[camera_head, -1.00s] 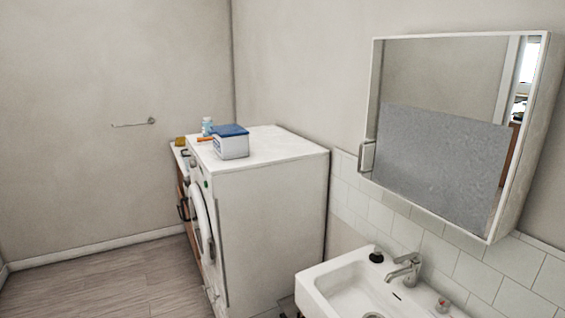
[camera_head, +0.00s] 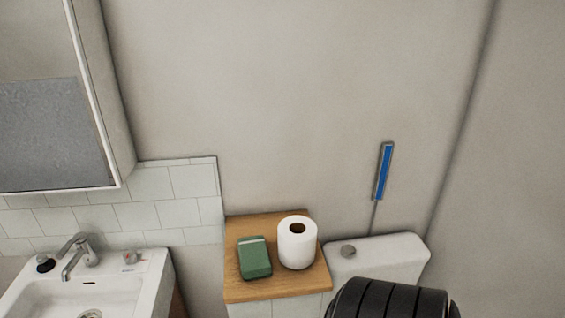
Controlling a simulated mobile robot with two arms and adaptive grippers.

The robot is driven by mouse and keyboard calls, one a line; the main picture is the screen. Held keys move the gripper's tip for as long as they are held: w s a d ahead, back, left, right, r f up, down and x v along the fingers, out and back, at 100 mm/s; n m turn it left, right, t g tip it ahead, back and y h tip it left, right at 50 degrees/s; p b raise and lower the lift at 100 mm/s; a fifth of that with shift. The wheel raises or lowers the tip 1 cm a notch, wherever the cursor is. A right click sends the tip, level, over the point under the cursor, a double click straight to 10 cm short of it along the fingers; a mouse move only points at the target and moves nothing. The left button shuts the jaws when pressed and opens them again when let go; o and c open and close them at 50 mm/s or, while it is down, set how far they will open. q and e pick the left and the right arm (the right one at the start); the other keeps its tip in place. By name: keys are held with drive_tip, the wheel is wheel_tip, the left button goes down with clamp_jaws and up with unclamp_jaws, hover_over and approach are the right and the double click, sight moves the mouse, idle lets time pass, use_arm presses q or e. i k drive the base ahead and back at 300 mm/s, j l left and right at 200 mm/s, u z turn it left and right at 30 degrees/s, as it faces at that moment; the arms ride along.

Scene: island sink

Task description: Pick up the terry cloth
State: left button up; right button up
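I cannot make out a clear terry cloth in this view. A green, block-like item with a pale top edge (camera_head: 255,258) lies on the wooden top of a low tiled ledge (camera_head: 280,289). I cannot tell whether it is a folded cloth or something else. Neither of my grippers can be made out.
A white toilet roll (camera_head: 297,243) stands beside the green item. A white cistern (camera_head: 392,257) is to the right, below a blue-and-grey wall item (camera_head: 384,172). A dark ribbed shape (camera_head: 390,300) blocks the bottom edge. The sink (camera_head: 142,289) and mirror cabinet (camera_head: 107,95) are at left.

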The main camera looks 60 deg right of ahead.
sight(254, 259)
drive_tip(key=z, duration=1.65)
